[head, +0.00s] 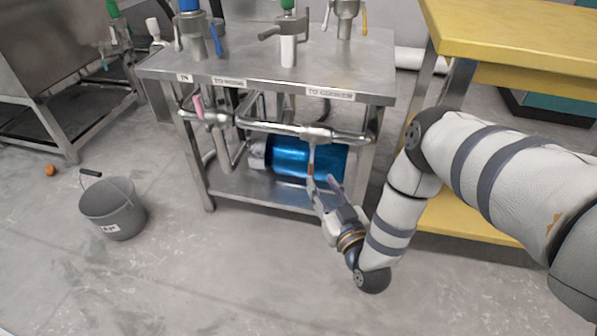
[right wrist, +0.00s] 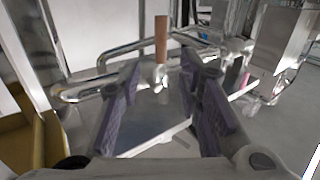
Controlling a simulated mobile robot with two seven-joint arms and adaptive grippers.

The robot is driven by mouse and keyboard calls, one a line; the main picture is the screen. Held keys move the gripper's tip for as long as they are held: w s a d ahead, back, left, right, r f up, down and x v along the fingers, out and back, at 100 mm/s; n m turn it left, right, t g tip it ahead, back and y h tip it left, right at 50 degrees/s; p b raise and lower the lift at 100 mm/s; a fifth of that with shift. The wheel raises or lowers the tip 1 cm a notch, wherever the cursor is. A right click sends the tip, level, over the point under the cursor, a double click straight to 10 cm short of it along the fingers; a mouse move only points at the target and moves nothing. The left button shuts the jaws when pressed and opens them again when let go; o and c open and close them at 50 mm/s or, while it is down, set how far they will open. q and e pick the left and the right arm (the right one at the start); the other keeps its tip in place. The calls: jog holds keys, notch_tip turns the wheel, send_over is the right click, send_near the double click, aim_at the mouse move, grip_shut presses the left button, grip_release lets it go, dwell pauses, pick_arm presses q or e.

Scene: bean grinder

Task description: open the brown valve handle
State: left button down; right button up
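The brown valve handle (right wrist: 161,40) stands up from a metal pipe fitting in the right wrist view. In the head view the handle (head: 311,168) hangs below the front pipe of the steel table, close to my right gripper (head: 323,184). The right gripper is open and empty. In the right wrist view its two purple-padded fingers (right wrist: 160,82) are spread, with the handle and its fitting showing between and beyond them. I cannot tell whether a finger touches the handle. My left gripper is not in view.
The steel table (head: 325,75) carries pipes and a pink handle (head: 198,106) on the left. A blue cylinder (head: 292,157) lies on its lower shelf, behind the gripper. A yellow table (head: 520,35) is close on the right. A grey bucket (head: 112,207) stands on the floor at left.

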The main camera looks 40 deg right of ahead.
aim_at(312, 169)
jog(key=b+x, duration=0.1)
jog(key=x, duration=0.2)
jog(key=b+x, duration=0.1)
jog(key=x, duration=0.3)
jog(key=shift+f, duration=0.25)
jog(key=shift+w+r, duration=0.1)
jog(key=shift+w, duration=0.25)
grip_shut()
